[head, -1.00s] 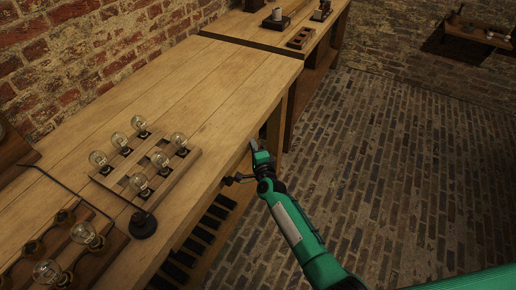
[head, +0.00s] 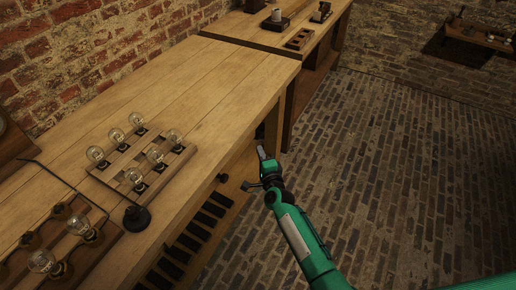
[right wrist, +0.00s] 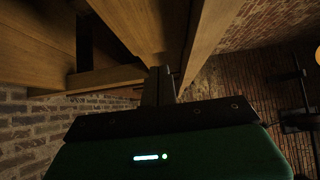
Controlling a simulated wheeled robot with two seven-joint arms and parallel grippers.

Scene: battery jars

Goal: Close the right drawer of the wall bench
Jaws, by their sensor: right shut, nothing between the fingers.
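The wall bench (head: 205,85) runs along the brick wall in the head view. Below its top edge, towards its far end, is a wooden drawer front (head: 238,172) with a small dark knob (head: 222,178). I cannot tell surely whether this drawer stands flush or a little out. My right gripper (head: 262,153) is shut and empty, just outside the bench's front, right of the knob and apart from it. In the right wrist view the shut fingers (right wrist: 158,86) point up towards wooden bench parts (right wrist: 135,25). My left gripper is not in view.
A wooden rack (head: 145,165) with several glass bulbs stands on the bench, with a dark round-based stand (head: 136,217) beside it. More bulbs sit in a holder (head: 75,250) at lower left. A second bench (head: 270,30) adjoins behind. The brick floor (head: 400,150) at right is clear.

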